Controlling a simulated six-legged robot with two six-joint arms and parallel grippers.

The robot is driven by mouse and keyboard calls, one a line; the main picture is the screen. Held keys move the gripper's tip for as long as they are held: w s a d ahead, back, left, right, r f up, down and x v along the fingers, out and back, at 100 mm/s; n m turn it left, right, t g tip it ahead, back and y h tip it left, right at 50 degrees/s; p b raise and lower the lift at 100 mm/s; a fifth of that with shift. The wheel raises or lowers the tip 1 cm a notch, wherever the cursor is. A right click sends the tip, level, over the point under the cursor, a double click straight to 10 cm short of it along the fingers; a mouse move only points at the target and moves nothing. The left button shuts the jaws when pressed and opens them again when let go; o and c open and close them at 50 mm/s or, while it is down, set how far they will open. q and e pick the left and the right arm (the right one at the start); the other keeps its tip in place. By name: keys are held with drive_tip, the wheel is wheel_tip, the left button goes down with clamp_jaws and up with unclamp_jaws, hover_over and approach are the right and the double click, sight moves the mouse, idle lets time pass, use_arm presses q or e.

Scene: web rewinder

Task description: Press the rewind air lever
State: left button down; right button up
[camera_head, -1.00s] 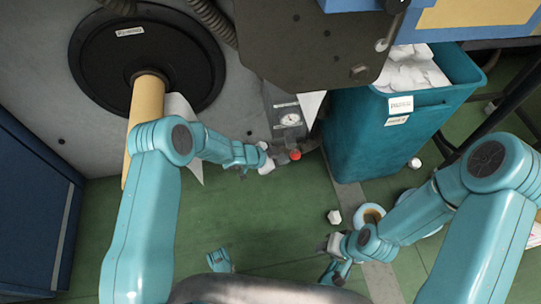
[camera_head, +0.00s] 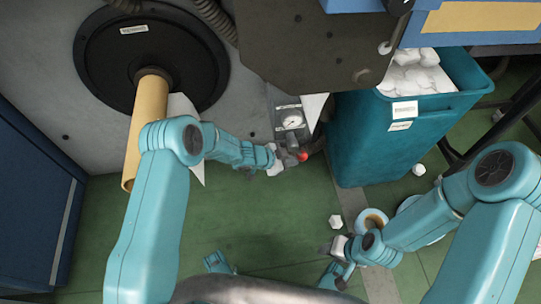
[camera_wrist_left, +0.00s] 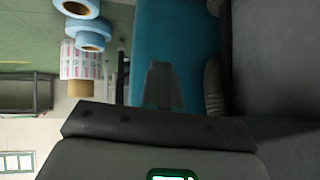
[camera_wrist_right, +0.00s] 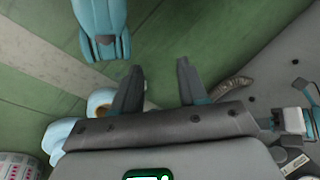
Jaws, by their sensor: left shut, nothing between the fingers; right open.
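The rewind air lever has a red ball knob (camera_head: 303,157) and stands below a round gauge (camera_head: 292,120) on a grey panel. My left gripper (camera_head: 284,161) is right beside the knob, on its left, in the head view. I cannot tell whether it touches the lever. Its fingers (camera_wrist_left: 163,87) are together and empty in the left wrist view, where the lever does not show. My right gripper (camera_head: 332,246) is low over the floor, away from the lever. The right wrist view shows its fingers (camera_wrist_right: 155,88) apart with nothing between them.
A teal bin (camera_head: 385,145) with white scraps stands right of the lever. A dark plate (camera_head: 300,45) overhangs the panel. A tan core (camera_head: 146,125) on a black disc (camera_head: 105,60) is at left. A white scrap (camera_head: 335,221) and a tape roll (camera_head: 372,220) lie on the floor.

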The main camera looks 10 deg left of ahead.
use_arm(q)
drive_tip(key=p+v, duration=0.6)
drive_tip(key=v, duration=1)
drive_tip(key=shift+a, duration=0.15)
use_arm(e)
wheel_tip(320, 180, up, 6)
drive_tip(key=s+a, duration=0.1)
drive_tip(key=s, duration=0.1)
drive_tip(key=shift+a+g, duration=0.15)
drive_tip(key=shift+g, duration=0.25)
use_arm(q)
drive_tip(key=shift+s, duration=0.15)
